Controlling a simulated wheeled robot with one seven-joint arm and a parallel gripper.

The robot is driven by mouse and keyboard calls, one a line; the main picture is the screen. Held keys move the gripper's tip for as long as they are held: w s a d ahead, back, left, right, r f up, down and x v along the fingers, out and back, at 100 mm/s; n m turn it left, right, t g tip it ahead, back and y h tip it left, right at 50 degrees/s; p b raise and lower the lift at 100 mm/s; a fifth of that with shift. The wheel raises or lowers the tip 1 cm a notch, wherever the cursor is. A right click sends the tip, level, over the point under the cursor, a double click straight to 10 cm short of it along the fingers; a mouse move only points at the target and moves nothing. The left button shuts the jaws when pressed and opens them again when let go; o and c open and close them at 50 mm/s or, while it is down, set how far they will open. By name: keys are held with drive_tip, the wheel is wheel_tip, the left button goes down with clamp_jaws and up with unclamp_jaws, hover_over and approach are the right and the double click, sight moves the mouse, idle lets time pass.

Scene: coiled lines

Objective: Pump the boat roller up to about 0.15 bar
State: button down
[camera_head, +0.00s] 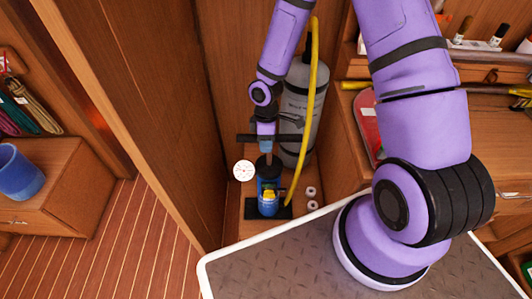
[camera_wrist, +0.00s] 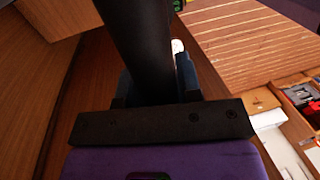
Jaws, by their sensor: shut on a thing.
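The blue and black hand pump (camera_head: 268,187) stands upright on a dark base plate in a wooden corner. My gripper (camera_head: 268,146) is directly above it, pointing down. In the wrist view my gripper (camera_wrist: 158,88) is shut on a thick black part, seemingly the pump handle (camera_wrist: 143,40); its grip is partly hidden. A yellow hose (camera_head: 304,130) rises from near the pump toward the top of the grey upright cylinder with lettering, seemingly the boat roller (camera_head: 296,108). A round white gauge (camera_head: 243,170) is left of the pump; its reading is too small to make out.
A wooden panel (camera_head: 135,110) stands close on the left. Two small pale rings (camera_head: 311,198) lie right of the pump. A wooden bench (camera_head: 430,130) with bottles and tools is on the right. A blue cup (camera_head: 18,172) stands at far left.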

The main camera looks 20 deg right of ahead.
wheel_tip(320, 180, up, 12)
drive_tip(key=shift+s+r, duration=0.15)
idle(0.3)
drive_tip(key=c, duration=0.8)
unclamp_jaws()
drive_tip(key=shift+c, duration=0.2)
wheel_tip(320, 180, up, 11)
drive_tip(key=w, duration=0.2)
drive_tip(key=shift+d, duration=0.35)
drive_tip(key=shift+f, duration=0.2)
